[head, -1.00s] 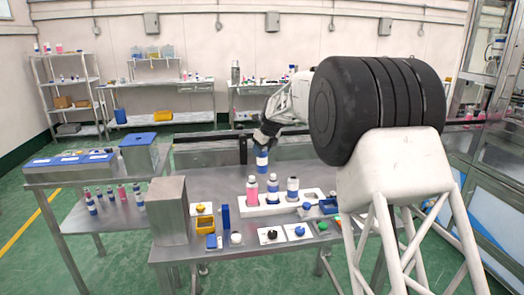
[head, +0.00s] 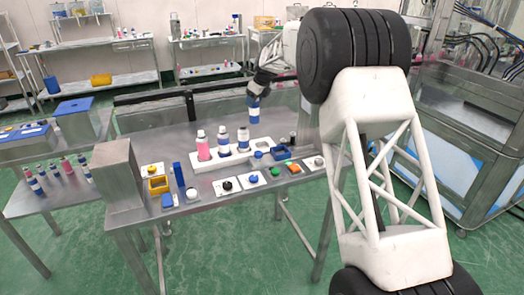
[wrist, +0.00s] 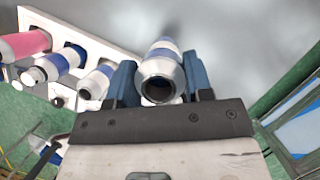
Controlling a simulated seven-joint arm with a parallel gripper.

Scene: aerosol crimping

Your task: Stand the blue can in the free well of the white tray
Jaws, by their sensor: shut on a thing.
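The blue can (head: 254,114), blue with a white band, is held upright by my gripper (head: 258,92) above the table, up and to the right of the cans in the tray. In the wrist view the can (wrist: 160,58) sits between the two blue fingers, its open dark mouth facing the camera. The white tray (head: 264,143) holds a pink can (head: 203,148) and two blue-and-white cans (head: 223,143) (head: 243,140) in a row. Its right end carries no can. The tray (wrist: 110,38) also shows at upper left in the wrist view.
A grey box (head: 118,178) stands on the table's left. Along the front are a yellow bin (head: 158,186), a blue post (head: 179,175), a blue bin (head: 279,154) and several small knobs on plates. A small dark upright object (head: 292,139) stands right of the tray.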

